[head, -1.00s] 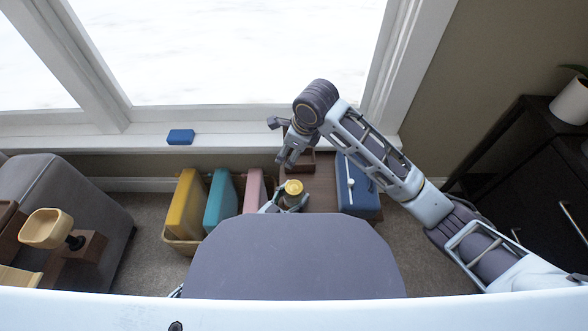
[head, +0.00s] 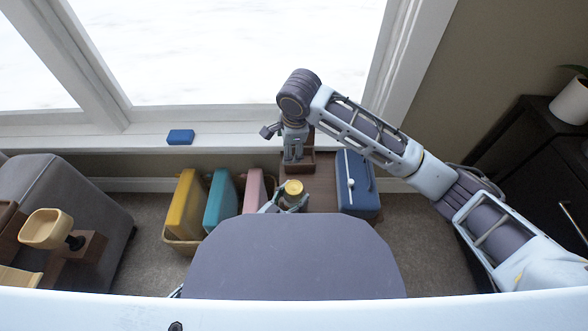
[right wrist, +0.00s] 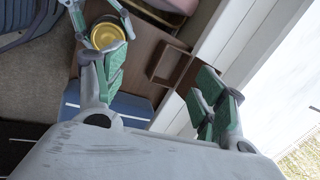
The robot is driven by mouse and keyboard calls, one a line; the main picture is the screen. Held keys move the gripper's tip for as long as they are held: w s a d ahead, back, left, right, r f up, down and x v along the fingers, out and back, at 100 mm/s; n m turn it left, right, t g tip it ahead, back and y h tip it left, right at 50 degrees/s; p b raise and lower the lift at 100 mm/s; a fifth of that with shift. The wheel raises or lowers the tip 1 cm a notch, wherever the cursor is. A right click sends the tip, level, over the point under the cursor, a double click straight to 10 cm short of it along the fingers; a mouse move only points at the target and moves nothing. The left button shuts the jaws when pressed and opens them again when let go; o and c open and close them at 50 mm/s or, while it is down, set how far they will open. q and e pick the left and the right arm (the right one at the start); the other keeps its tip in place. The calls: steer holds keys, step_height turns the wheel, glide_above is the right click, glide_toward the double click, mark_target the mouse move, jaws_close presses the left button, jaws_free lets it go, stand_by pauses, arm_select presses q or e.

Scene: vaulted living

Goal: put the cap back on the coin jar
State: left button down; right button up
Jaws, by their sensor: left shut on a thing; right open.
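The coin jar (head: 294,188) stands on the small wooden table near its left edge, showing a round gold-yellow top. In the right wrist view the jar (right wrist: 107,34) shows the same gold disc with a rim; I cannot tell whether this is the cap or the contents. My left gripper (head: 286,199) is shut around the jar, its fingers on either side, its arm mostly hidden. My right gripper (head: 294,157) is open above the shallow brown tray (head: 306,168) behind the jar. In the right wrist view its fingers are spread (right wrist: 160,82) with nothing seen between them.
A blue box (head: 357,186) stands on the table (head: 323,190) right of the jar. Yellow, teal and pink upright items (head: 221,201) fill a basket at left. The window sill (head: 230,143) with a blue block (head: 180,137) runs behind. A dark cabinet (head: 540,165) is at right.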

steer(key=s+f+n, duration=0.1)
steer(key=n, duration=0.7)
steer(key=s+f+n+g, duration=0.1)
steer(key=f+n, duration=0.1)
steer(key=n, duration=0.6)
steer(key=s+d+f+n+g+h, duration=0.1)
steer(key=s+n, duration=0.1)
steer(key=n, duration=0.7)
steer(key=shift+f, duration=0.35)
steer(key=n, duration=0.4)
steer(key=shift+s, duration=0.1)
steer(key=n, duration=0.6)
steer(key=shift+s+f+n+g, duration=0.1)
steer(key=shift+s+n+g, duration=0.2)
steer(key=shift+n, duration=0.1)
steer(key=n, duration=0.7)
steer(key=shift+s+d, duration=0.1)
steer(key=shift+s, duration=0.05)
steer(key=n, duration=0.6)
steer(key=shift+d+n, duration=0.1)
steer(key=shift+n, duration=0.3)
steer(key=n, duration=0.6)
